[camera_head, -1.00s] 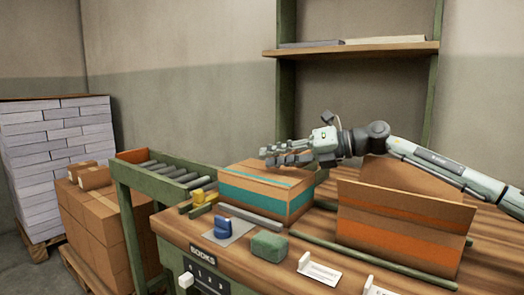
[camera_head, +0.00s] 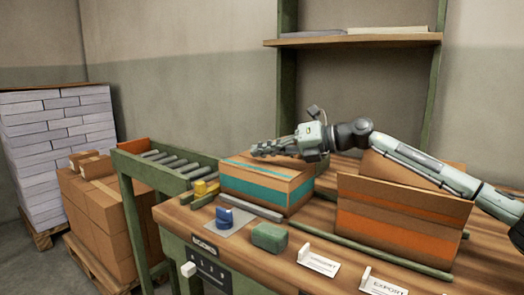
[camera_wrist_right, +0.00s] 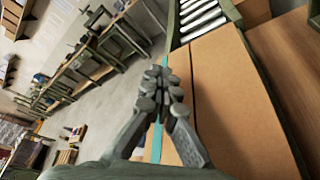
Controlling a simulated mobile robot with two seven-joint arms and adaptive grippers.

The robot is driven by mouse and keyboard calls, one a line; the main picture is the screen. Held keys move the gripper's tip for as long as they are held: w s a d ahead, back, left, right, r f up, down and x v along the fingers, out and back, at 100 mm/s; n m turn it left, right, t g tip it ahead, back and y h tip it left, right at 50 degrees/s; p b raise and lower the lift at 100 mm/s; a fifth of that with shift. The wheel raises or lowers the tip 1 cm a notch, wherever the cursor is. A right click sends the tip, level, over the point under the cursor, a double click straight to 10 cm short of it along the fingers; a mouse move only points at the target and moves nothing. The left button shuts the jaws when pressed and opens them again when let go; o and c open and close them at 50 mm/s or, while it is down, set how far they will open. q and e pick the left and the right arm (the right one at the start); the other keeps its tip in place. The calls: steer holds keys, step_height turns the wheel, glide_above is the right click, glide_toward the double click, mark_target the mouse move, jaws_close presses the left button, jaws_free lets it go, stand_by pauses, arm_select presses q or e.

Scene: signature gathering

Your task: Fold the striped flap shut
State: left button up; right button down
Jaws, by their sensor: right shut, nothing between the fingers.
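A brown cardboard box (camera_head: 240,187) with a teal band on its sides stands on the wooden bench. Its striped flap (camera_head: 245,164) carries a thin teal line and lies flat or nearly flat across the top. My right gripper (camera_head: 258,150) is shut and empty over the back of the box top; I cannot tell whether it touches. In the right wrist view the shut fingers (camera_wrist_right: 160,80) are over the teal line, beside the brown box top (camera_wrist_right: 225,100). My left gripper is not in view.
An orange-banded box (camera_head: 400,220) with raised flaps stands at the right. A roller conveyor (camera_head: 175,168) is at the left. A blue stamp (camera_head: 224,217), a green block (camera_head: 269,237) and label cards (camera_head: 318,263) lie in front. A green rail (camera_head: 370,250) crosses the bench.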

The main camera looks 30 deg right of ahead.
steer(key=c, duration=1.8)
jaws_free()
steer(key=shift+o, duration=0.2)
steer(key=v, duration=0.8)
steer(key=shift+a+f, duration=0.1)
steer(key=shift+f, duration=0.05)
steer(key=v, duration=0.2)
steer(key=shift+s+r, duration=0.15)
steer(key=shift+r, duration=0.05)
steer(key=shift+v, duration=1)
steer(key=shift+f, duration=0.15)
